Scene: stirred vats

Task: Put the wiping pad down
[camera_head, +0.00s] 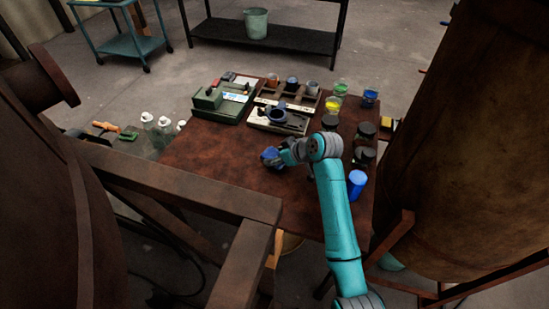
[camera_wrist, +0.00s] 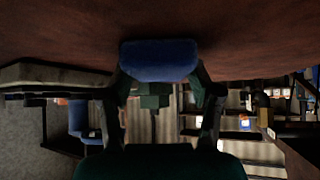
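The wiping pad (camera_wrist: 160,60) is a blue block between the two fingers of my gripper (camera_wrist: 162,82) in the wrist view. The fingers press on its left and right sides. In the head view the blue pad (camera_head: 269,156) shows at the end of my gripper (camera_head: 281,155), low over the brown table (camera_head: 215,155), left of my arm. The table fills the top of the wrist view, close to the pad. I cannot tell whether the pad touches it.
A green device (camera_head: 222,103), a pale tray with a dark ring-shaped part (camera_head: 277,115) and a rack of cups (camera_head: 292,88) stand behind my gripper. Jars (camera_head: 364,133) and a blue cylinder (camera_head: 356,184) stand to the right. The table's left front is bare. Large rusty vats flank the table.

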